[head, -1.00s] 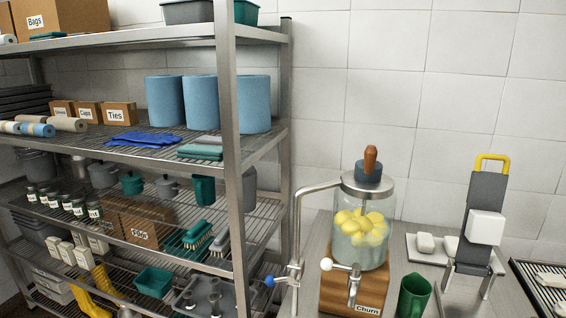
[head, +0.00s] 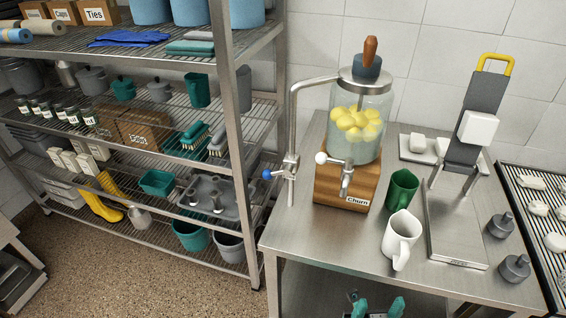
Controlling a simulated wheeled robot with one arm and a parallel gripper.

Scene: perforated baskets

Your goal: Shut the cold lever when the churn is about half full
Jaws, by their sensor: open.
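The churn (head: 358,155) is a clear glass jar on a wooden base labelled "Churn". Yellow round fruit sits high in it over pale, clear liquid; the exact liquid level is hard to read. A metal pipe (head: 293,120) rises at its left and bends over to the lid. The blue-knobbed lever (head: 268,174), apparently the cold lever, points left from the pipe's valve. A white-knobbed lever (head: 322,158) is on the churn's front tap. Two teal fingertips, apparently my gripper (head: 376,306), show apart at the bottom edge, empty and well below the levers.
A green mug (head: 402,190) and a white jug (head: 401,238) stand right of the churn on the steel table (head: 310,235). A slicer-like stand (head: 457,220) with a yellow handle is further right. Loaded wire shelving (head: 237,150) stands left. Floor is open at lower left.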

